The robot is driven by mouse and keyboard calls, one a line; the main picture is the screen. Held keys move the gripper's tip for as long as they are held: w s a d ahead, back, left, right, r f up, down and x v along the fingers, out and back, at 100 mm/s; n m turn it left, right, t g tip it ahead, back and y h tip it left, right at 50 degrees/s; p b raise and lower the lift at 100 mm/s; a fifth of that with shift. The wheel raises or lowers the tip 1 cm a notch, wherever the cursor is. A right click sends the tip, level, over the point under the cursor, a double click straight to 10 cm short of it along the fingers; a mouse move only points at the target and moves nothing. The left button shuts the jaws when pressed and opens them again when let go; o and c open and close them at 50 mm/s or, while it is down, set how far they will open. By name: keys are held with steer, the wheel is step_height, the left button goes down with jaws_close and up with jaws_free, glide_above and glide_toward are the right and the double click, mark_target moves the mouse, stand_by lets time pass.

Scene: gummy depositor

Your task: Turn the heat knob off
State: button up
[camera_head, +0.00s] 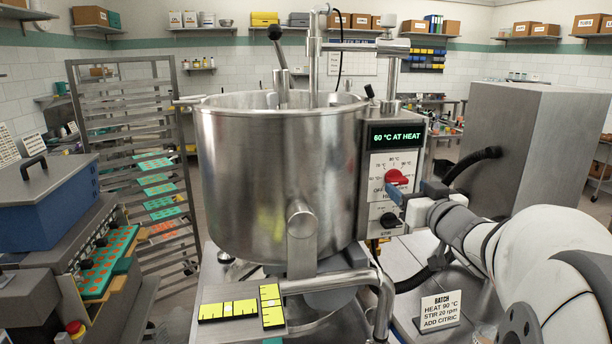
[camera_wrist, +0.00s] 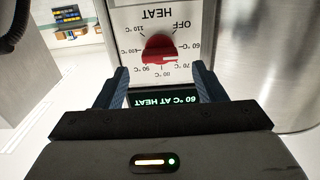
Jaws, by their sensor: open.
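The red heat knob (camera_head: 397,178) is on the white control panel (camera_head: 380,163) at the right of the steel kettle. It also shows in the upside-down wrist view (camera_wrist: 160,47), below the OFF and HEAT lettering, with a pale mark on it that seems to face the 60–70 °C side. The display (camera_head: 397,135) above reads "60 °C AT HEAT". My gripper (camera_wrist: 161,72) is open in front of the panel, its two dark fingers spread left and right of the knob. The knob looks just beyond the fingertips; I see no contact.
A black stir knob (camera_head: 388,220) sits just below the heat knob. The large steel kettle (camera_head: 270,190) stands left of the panel. A batch card (camera_head: 440,309) stands on the bench below my arm. A grey cabinet (camera_head: 535,140) is at the right.

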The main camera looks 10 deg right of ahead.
mark_target(400, 182)
steer(key=shift+w+a, duration=0.15)
steer(key=shift+w, duration=2.05)
steer(key=shift+c, duration=0.3)
steer(key=c, duration=0.9)
